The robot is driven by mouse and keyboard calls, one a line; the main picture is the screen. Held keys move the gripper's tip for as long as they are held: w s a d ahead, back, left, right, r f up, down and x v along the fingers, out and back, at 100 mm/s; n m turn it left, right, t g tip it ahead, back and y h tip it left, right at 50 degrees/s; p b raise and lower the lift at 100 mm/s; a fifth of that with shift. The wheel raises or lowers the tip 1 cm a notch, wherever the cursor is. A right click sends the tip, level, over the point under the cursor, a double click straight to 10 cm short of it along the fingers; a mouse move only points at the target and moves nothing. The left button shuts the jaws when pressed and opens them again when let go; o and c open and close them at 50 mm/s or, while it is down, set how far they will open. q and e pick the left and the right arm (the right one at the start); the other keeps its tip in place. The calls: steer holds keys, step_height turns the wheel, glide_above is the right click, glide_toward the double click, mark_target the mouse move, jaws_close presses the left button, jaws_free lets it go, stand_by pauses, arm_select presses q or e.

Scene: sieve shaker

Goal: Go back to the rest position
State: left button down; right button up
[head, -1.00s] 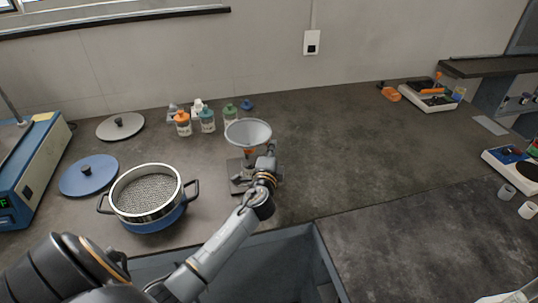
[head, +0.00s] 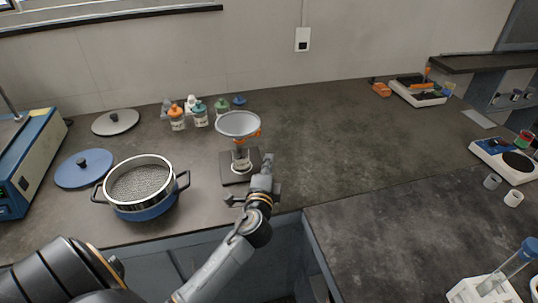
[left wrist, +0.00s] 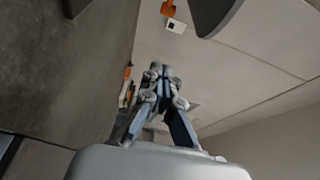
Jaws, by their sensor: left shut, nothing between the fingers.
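My left gripper (head: 267,160) is at the right front of the funnel stand, empty, with its fingers together. Its closed fingertips also show in the left wrist view (left wrist: 160,71). A wide grey funnel (head: 238,124) sits over a small clear container with an orange clamp, on a dark square base (head: 229,179). In the picture the gripper overlaps the base's right side; whether they touch cannot be told. In the left wrist view, part of a dark round rim (left wrist: 213,14) shows at the top. My right gripper is not in view.
A sieve in a blue two-handled pan (head: 146,207) stands to the left, with a blue lid (head: 84,170) and a grey lid (head: 115,122). Several bottles (head: 200,116) stand behind. A white tube rack (head: 484,290) is at the lower right. The middle counter is clear.

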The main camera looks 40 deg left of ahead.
arm_select(q)
steer(key=s+f+n+g, duration=0.1)
steer(key=s, duration=0.1)
steer(key=s+d+f+n+g, duration=0.1)
steer(key=s+f+n, duration=0.1)
steer(key=s+f+n+g, duration=0.1)
steer(key=s+f, duration=0.1)
steer(key=s, duration=0.1)
steer(key=shift+d+f+h, duration=0.15)
steer(key=shift+d+h, duration=0.1)
steer(key=shift+h, duration=0.05)
steer(key=s+d+f+n+g+h, duration=0.4)
steer(key=s+d, duration=0.3)
steer(key=s, duration=0.4)
steer(key=s+d+f+n+g+h, duration=0.25)
steer(key=s+d+f+g, duration=0.35)
steer(key=s, duration=0.6)
step_height(320, 180, down, 26)
steer(key=s, duration=0.1)
steer(key=s+a+f+g, duration=0.1)
steer(key=s+a+f, duration=0.1)
steer(key=s+f, duration=1.3)
steer(key=shift+s+a+g+h, duration=0.2)
steer(key=shift+s+g+h, duration=0.2)
steer(key=shift+s, duration=0.4)
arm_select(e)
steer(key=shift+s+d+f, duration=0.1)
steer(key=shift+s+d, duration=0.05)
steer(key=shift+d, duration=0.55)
